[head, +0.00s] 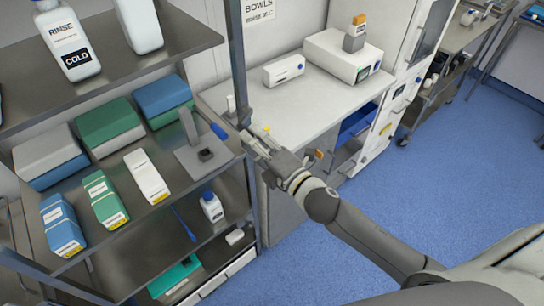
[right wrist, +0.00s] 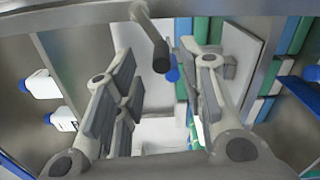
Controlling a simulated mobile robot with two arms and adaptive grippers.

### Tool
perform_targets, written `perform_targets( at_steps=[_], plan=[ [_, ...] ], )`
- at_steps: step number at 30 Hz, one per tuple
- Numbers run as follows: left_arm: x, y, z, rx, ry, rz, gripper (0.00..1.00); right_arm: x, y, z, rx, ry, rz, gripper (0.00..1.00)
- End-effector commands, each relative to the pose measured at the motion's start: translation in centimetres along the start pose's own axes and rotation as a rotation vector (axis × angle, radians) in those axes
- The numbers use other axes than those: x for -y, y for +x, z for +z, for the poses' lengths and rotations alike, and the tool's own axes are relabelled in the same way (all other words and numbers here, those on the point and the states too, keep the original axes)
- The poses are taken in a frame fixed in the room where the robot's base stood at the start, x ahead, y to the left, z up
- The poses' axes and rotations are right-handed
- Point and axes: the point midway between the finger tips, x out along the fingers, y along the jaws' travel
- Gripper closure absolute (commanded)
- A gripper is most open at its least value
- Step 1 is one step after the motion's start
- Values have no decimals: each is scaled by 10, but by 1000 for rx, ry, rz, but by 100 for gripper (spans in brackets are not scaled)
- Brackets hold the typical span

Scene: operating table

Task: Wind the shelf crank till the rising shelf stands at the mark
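My right gripper (head: 252,142) is at the right front post of the steel shelf rack (head: 208,178). In the right wrist view its fingers (right wrist: 157,65) are spread apart. A crank arm with a dark cylindrical grip (right wrist: 161,56) shows in line with the gap between the fingertips; I cannot tell whether it is between them or just beyond. No finger visibly touches it. In the head view the crank is mostly hidden by the gripper and post. I cannot make out the mark or tell which shelf rises. My left gripper is not in view.
The rack holds white bottles (head: 67,40), blue, green and white boxes (head: 107,127), and a grey plate with an upright (head: 190,160). A white-topped counter (head: 290,105) with devices stands right of the post. Blue floor (head: 440,190) is open at right.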

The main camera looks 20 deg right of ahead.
Motion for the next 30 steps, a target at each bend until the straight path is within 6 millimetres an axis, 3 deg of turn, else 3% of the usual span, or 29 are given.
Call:
perform_targets(
  at_steps=[6,15,30],
  plan=[
    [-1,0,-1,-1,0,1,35,1,-36,-1,-1,2,-2,63],
    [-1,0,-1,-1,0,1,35,0,-70,-2,-2,2,0,63],
    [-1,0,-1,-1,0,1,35,-1,-79,-2,-2,1,2,63]
  ],
)
